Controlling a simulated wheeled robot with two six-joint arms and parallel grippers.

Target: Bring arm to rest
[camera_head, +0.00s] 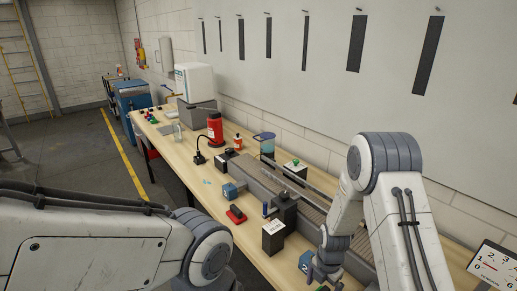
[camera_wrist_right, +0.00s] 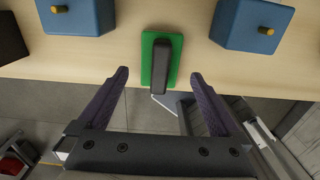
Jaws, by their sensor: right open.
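My right gripper (camera_head: 322,272) hangs low over the bench's near side in the head view, partly hidden by my arm. In the right wrist view its two purple fingers (camera_wrist_right: 160,74) are spread wide with nothing between them. A green block with a black handle (camera_wrist_right: 161,62) lies on the bench just beyond the fingertips, apart from them. My left arm (camera_head: 110,245) comes in from the left in the head view. Its gripper is out of sight.
The wooden bench (camera_head: 222,208) carries a conveyor (camera_head: 310,203), a red device (camera_head: 214,127), a black box (camera_head: 272,238) and a red-and-black tool (camera_head: 236,214). Two blue blocks (camera_wrist_right: 253,25) (camera_wrist_right: 75,14) flank the green block.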

